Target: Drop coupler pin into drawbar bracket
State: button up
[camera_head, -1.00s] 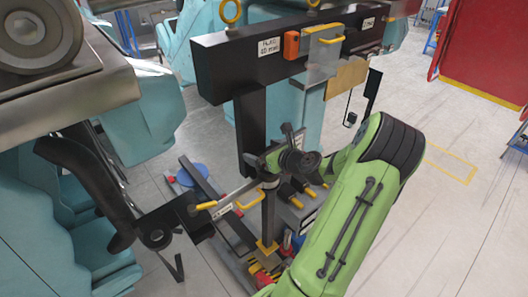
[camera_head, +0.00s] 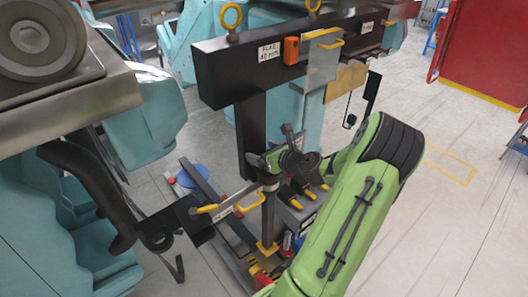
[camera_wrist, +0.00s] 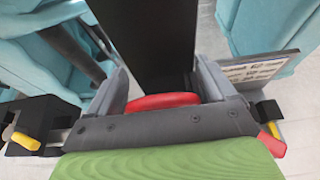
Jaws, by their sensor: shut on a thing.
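My gripper (camera_wrist: 160,88) is shut on a rounded red piece (camera_wrist: 164,101) in the wrist view. This looks like the top of the coupler pin; the rest of it is hidden. In the head view my wrist is in front of the black post, and the jaws are hard to make out. A dark bracket (camera_head: 158,238) with a round hole stands left of my wrist, apart from it. It looks like the drawbar bracket. A black block with a yellow lever (camera_wrist: 24,140) is at the left in the wrist view, apart from the jaws.
A black beam (camera_head: 218,72) with yellow rings spans the back on a black post (camera_head: 251,125), close beyond my jaws. A grey metal housing (camera_head: 70,95) is at upper left. Yellow-handled tools (camera_head: 300,190) lie in a tray right of my wrist. Open floor (camera_head: 470,215) is at right.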

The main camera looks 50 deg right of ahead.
jog(key=shift+r+p, duration=4.15)
jog(key=shift+r, duration=1.5)
